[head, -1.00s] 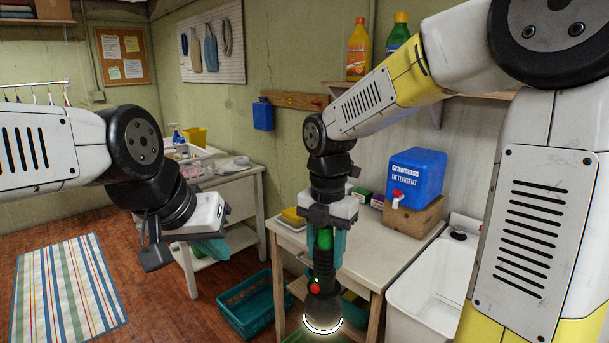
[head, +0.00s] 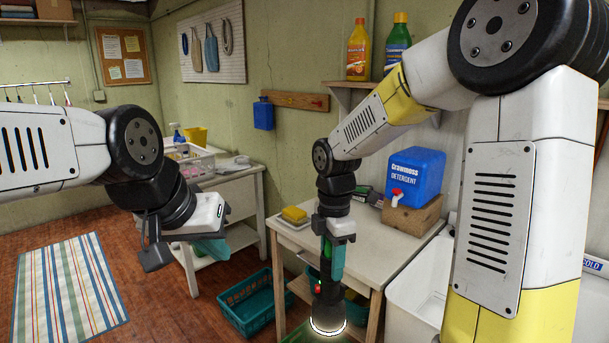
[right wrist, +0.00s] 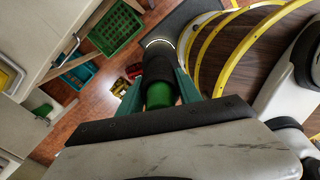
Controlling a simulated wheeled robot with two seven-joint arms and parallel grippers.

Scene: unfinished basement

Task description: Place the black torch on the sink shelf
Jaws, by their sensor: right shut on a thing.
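The black torch (head: 325,308), with a green section, hangs lens-down and glowing from my right gripper (head: 331,268). The gripper is shut on it in front of the worktable. In the right wrist view the torch (right wrist: 158,66) shows between the teal fingers of the same gripper (right wrist: 165,88). A wall shelf (head: 345,85), above the sink side, carries an orange bottle (head: 358,50) and a green bottle (head: 397,45). My arm hides much of the shelf. My left gripper (head: 210,248) is empty at left; its finger gap is not clear.
The worktable (head: 375,255) holds a blue detergent container (head: 414,175) on a wooden block and a yellow sponge (head: 294,213). The white sink (head: 415,295) is partly behind my right arm. A teal crate (head: 247,302) stands on the floor.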

